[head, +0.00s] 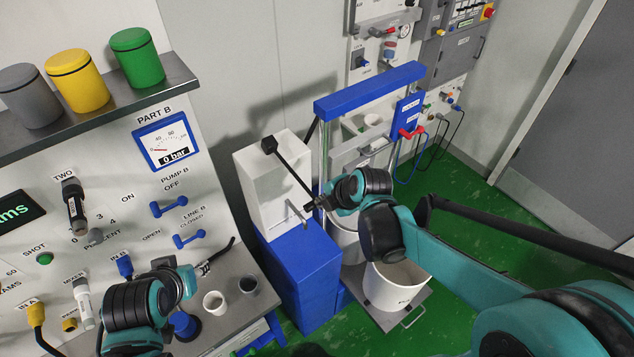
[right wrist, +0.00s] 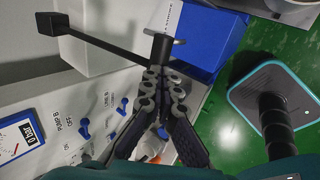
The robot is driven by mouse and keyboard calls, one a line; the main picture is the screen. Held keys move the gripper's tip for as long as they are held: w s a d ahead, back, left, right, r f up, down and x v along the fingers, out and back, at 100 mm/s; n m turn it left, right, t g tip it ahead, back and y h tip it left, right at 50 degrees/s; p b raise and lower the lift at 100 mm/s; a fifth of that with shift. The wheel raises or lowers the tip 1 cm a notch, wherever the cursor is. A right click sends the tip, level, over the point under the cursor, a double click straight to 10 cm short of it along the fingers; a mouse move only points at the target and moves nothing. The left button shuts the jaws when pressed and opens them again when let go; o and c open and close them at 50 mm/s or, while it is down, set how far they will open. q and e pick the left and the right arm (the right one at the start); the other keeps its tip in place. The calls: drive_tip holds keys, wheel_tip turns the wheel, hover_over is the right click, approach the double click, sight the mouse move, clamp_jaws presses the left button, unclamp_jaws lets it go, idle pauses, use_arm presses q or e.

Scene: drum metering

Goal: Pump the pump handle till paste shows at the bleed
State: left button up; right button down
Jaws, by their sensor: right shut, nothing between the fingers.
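The pump handle, a black lever (head: 290,171) with a square black knob, slopes across the front of a white box (head: 262,195). In the right wrist view the lever (right wrist: 105,49) runs from its knob at the upper left to a black round hub. My right gripper (head: 311,205) is shut and empty at the hub end of the lever; I cannot tell whether it touches. Its fingers (right wrist: 163,78) close just below the hub. A thin grey rod (head: 295,211) sticks out by the box. I cannot make out the bleed or any paste. My left gripper (head: 205,268) is near the panel shelf, its jaws unclear.
A blue cabinet (head: 300,268) carries the white box. A blue-topped press frame (head: 370,88) and a white bucket (head: 397,288) stand to the right. Two small cups (head: 214,303) stand on the shelf. The Part B gauge (head: 166,141) reads 0 bar. Green floor lies open at right.

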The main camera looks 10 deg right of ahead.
use_arm(q)
wheel_tip(320, 180, down, 10)
drive_tip(key=b, duration=0.8)
drive_tip(key=shift+s, duration=0.25)
use_arm(e)
wheel_tip(320, 180, down, 9)
drive_tip(key=t+y, duration=0.1)
drive_tip(key=t, duration=0.1)
drive_tip(key=shift+w+a, duration=0.2)
drive_tip(key=shift+w, duration=0.15)
use_arm(q)
drive_tip(key=shift+b, duration=0.3)
drive_tip(key=shift+d+r, duration=0.1)
use_arm(e)
drive_tip(key=shift+a+r, duration=0.1)
